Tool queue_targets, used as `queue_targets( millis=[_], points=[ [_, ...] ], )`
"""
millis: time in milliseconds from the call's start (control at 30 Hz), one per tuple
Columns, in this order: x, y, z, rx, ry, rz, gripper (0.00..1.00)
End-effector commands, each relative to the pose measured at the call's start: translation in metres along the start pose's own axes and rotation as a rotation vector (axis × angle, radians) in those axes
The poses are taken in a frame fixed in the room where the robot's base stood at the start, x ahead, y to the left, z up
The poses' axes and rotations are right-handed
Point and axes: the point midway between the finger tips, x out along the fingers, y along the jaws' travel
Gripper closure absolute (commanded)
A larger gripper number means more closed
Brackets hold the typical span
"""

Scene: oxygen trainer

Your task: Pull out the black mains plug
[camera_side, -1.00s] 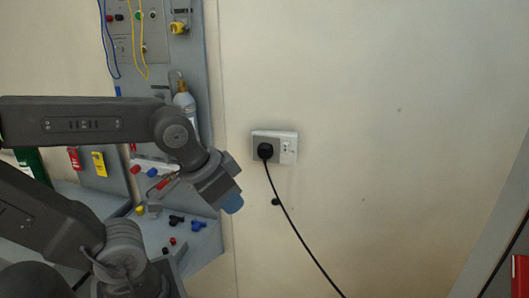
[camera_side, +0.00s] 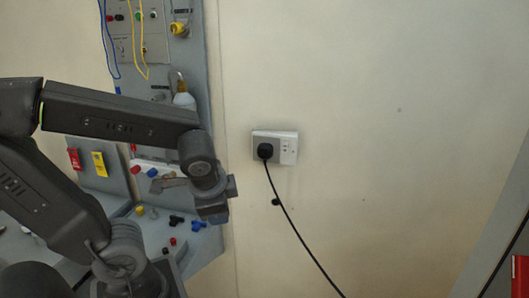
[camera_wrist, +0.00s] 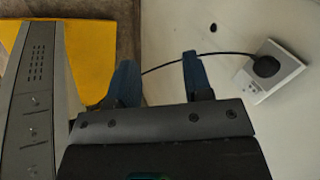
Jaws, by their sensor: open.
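In the wrist view the plug (camera_wrist: 265,66) and socket (camera_wrist: 291,75) show at the upper right. My gripper (camera_wrist: 158,80) is open, with its two blue fingers apart and no object held. The cable passes behind the fingers in that view. In the side view the gripper end (camera_side: 248,187) is left of and below the plug, apart from it; its fingers are mostly hidden or tiny there.
A grey shelf (camera_side: 203,243) holds several small coloured connectors. The pale wall right of the socket is clear. A red object (camera_side: 520,277) is at the lower right edge.

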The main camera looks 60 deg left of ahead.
Motion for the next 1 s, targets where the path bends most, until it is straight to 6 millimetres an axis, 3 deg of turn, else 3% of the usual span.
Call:
queue_targets(
  millis=[100, 300, 467, 700, 1000],
  points=[
    [0.022, -0.020, 0.012, 0.194, -0.128, -0.131, 0.43],
    [0.046, -0.060, 0.021, 0.530, -0.315, -0.352, 0.24],
    [0.057, -0.092, 0.014, 0.808, -0.442, -0.527, 0.24],
    [0.068, -0.126, -0.022, 1.232, -0.580, -0.796, 0.24],
    [0.079, -0.131, -0.079, 1.636, -0.632, -1.079, 0.24]
  ],
)
